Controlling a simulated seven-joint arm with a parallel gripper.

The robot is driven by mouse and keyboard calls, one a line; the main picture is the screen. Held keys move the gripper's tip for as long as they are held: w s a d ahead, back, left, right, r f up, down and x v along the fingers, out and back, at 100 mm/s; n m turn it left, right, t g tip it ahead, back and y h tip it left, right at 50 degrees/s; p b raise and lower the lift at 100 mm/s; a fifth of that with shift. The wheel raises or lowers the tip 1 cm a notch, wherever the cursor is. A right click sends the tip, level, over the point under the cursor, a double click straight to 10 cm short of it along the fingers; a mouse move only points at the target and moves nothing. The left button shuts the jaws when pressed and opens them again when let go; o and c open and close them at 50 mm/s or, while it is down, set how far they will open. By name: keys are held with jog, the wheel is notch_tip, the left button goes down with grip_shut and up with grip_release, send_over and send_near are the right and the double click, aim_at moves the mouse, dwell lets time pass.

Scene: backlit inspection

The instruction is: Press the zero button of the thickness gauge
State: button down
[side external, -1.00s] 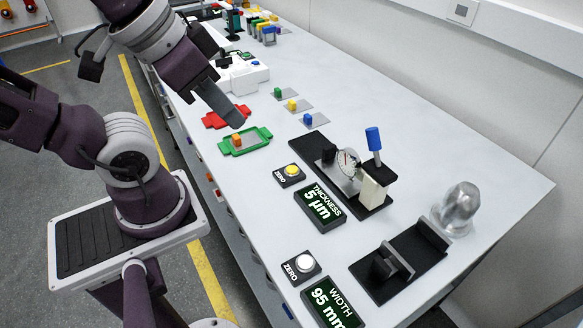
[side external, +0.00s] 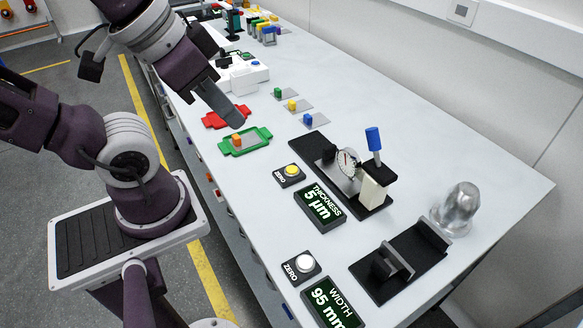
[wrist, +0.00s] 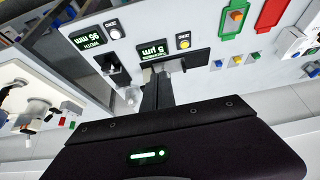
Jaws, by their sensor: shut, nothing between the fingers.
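The thickness gauge's zero button (side external: 292,170) is a yellow dome on a black box marked ZERO, left of the gauge; it also shows in the wrist view (wrist: 184,43). The thickness display (side external: 318,207) reads 5 µm in both views (wrist: 162,52). The thickness gauge (side external: 372,187) has a round dial and a blue-handled lever on a black base. My gripper (side external: 238,121) is shut and empty, above the table near the green tray and apart from the yellow button. In the wrist view its closed fingers (wrist: 157,80) point towards the gauge area.
A white zero button (side external: 305,262) and the width display (side external: 333,303), reading 95 mm, are at the front. A green tray (side external: 261,133) holds an orange block (side external: 237,139). A red tray (side external: 213,120) lies behind.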

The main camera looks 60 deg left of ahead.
dwell(0.7)
jog(key=w+a+n+t+y, duration=0.1)
jog(key=w+a+t+y, duration=0.3)
jog(key=w+a, duration=1.1)
jog(key=m+g+h, duration=0.2)
jog(key=g+h, duration=0.2)
jog(key=h, duration=0.7)
send_over(288, 168)
notch_tip(288, 168, down, 14)
jog(key=shift+f, duration=0.15)
jog(key=shift+t, duration=0.3)
jog(key=shift+f, duration=4.4)
